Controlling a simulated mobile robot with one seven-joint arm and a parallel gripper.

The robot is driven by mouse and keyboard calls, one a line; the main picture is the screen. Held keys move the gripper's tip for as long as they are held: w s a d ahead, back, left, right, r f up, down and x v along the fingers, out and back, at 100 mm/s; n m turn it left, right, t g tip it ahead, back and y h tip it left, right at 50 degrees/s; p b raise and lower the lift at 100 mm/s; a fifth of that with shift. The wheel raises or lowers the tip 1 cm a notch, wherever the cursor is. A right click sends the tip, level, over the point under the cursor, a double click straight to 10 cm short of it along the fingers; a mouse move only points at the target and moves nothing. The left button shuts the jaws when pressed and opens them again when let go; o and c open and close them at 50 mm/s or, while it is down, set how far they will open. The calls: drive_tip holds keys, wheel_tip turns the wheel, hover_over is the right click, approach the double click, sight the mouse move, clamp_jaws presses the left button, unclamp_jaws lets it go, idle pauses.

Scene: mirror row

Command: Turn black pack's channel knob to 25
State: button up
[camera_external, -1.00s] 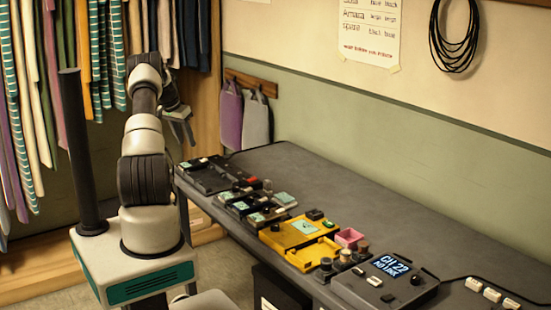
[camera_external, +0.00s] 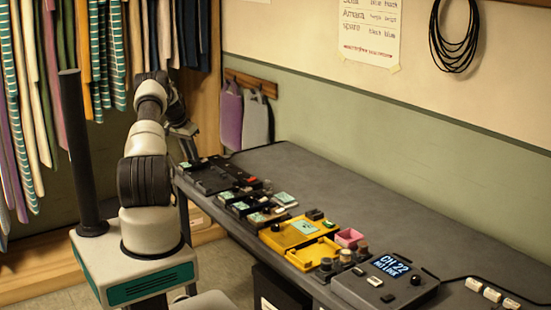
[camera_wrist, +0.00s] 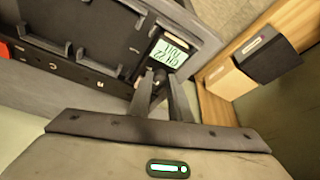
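The black pack lies at the far left end of the desk (camera_external: 205,178). In the wrist view its black body (camera_wrist: 80,32) fills the upper left. Its small lit display (camera_wrist: 165,54) is tilted in view and seems to read CH 22, with a second line too small to read surely. A small dark knob (camera_wrist: 160,75) sits just below the display. My gripper (camera_wrist: 160,84) has its two fingers apart, with the knob in line between their tips. I cannot tell whether they touch it. In the external view my gripper (camera_external: 190,150) is at the desk's far left edge.
More packs (camera_external: 250,205), a yellow pack (camera_external: 292,232), a pink box (camera_external: 349,237) and a receiver showing CH 22 (camera_external: 391,265) line the desk's front. The desk's back half is clear. Purple and grey pouches (camera_external: 243,118) hang on the wall beyond.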

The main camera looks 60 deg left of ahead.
drive_tip(key=shift+a+f+m+b, duration=0.1)
drive_tip(key=shift+f+m+b, duration=0.1)
drive_tip(key=shift+m+b, duration=0.3)
clamp_jaws()
drive_tip(key=shift+a+m+h, duration=0.1)
drive_tip(key=shift+m+h, duration=0.3)
drive_tip(key=shift+m, duration=0.2)
drive_tip(key=shift+r+m+h, duration=0.15)
drive_tip(key=shift+m+h, duration=0.35)
drive_tip(key=shift+m, duration=0.9)
drive_tip(key=shift+s, duration=0.1)
drive_tip(key=o, duration=0.8)
unclamp_jaws()
drive_tip(key=shift+o, duration=0.2)
drive_tip(key=shift+r, duration=0.1)
drive_tip(key=p+v, duration=0.1)
drive_tip(key=v, duration=1.6)
drive_tip(key=shift+s, duration=0.25)
